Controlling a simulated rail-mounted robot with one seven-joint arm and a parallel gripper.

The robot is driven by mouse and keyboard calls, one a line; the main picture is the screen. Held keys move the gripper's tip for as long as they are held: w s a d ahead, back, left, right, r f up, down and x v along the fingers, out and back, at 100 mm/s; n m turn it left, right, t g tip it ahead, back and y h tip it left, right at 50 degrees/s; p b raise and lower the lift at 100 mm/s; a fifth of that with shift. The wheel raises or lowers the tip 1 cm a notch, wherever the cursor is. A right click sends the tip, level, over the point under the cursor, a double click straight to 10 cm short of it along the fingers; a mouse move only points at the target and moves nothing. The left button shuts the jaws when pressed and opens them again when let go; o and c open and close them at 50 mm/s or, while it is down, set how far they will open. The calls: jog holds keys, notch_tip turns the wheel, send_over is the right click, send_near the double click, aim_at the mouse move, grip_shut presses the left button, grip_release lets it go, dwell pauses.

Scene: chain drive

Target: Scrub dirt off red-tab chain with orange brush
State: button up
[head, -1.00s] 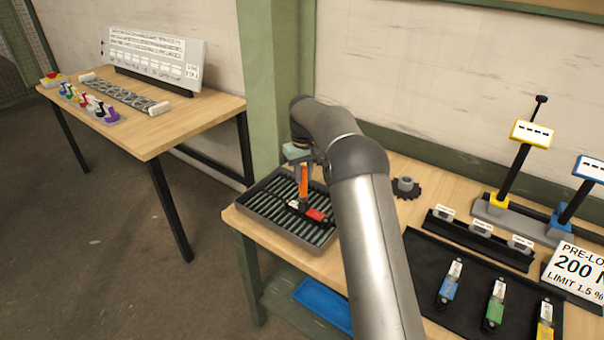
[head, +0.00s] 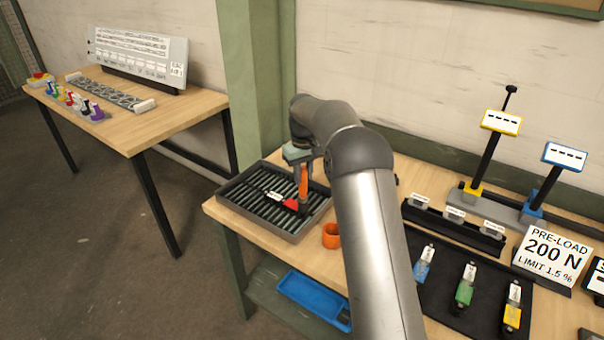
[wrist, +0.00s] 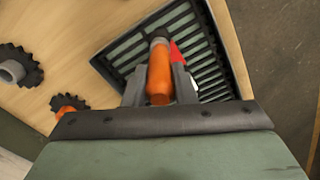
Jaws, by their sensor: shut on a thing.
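My gripper (head: 303,172) is shut on the orange brush (head: 303,184) and holds it upright over the right part of the slatted tray. The brush also shows between the fingers in the wrist view (wrist: 159,80). The red tab (head: 291,204) of the dark chain is just left of the brush's lower end; it shows beside the brush in the wrist view (wrist: 177,52). A white label (head: 275,196) lies further left on the chain. Whether the bristles touch the chain, and any dirt on it, I cannot tell.
The dark tray's rim (head: 228,203) stands at the bench's left end. Blue, green (head: 465,287) and yellow tagged pieces lie on a black mat. A dark gear (wrist: 17,67) lies on the bench.

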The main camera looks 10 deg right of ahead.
jog(key=shift+r+p, duration=2.3)
jog(key=shift+r, duration=2)
jog(key=shift+f, duration=0.1)
